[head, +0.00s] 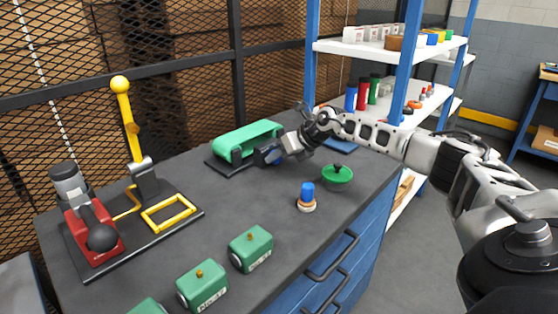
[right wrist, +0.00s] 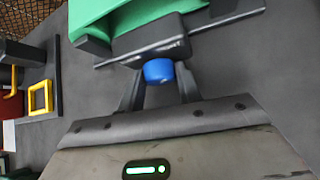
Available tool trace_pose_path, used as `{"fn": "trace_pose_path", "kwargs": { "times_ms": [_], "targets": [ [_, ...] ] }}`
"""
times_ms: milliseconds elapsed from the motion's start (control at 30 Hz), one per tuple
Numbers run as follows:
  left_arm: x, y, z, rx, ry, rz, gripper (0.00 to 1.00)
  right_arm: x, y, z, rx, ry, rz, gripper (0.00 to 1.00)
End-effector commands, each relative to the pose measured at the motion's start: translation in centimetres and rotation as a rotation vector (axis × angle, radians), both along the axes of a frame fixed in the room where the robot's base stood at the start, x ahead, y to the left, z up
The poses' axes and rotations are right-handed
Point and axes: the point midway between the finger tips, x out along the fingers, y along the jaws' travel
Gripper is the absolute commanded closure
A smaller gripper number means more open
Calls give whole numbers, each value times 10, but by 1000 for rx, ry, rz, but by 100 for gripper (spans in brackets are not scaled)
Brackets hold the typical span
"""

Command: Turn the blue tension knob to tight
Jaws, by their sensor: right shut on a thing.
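The green belt unit (head: 247,137) sits on a dark base toward the back of the bench. Its blue tension knob (right wrist: 158,70) shows in the right wrist view, sticking out from a dark block below the green belt (right wrist: 120,18). My right gripper (right wrist: 159,88) has one finger on each side of the knob and is shut on it. Any tight marking is not readable. My left gripper is not in view.
A green lidded dish (head: 337,174) and a blue-topped piece (head: 307,194) stand near the gripper. Green boxes (head: 251,248) line the front. A yellow-handled press (head: 130,120) and a red device (head: 92,232) stand at left. The middle of the bench (head: 215,205) is clear.

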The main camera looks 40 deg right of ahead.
Motion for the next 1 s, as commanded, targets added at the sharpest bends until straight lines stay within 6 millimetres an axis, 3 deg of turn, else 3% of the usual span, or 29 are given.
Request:
{"fn": "trace_pose_path", "kwargs": {
  "times_ms": [367,867,900,967,1000],
  "targets": [
    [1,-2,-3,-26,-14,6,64,0,-2,-1,169,13,-2,89],
    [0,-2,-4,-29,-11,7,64,0,-2,-1,195,18,0,89],
    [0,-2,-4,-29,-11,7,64,0,-2,-1,194,18,-1,63],
    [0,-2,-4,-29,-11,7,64,0,-2,-1,194,18,-1,46],
    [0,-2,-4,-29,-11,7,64,0,-2,-1,194,18,-1,44]
  ]
}}
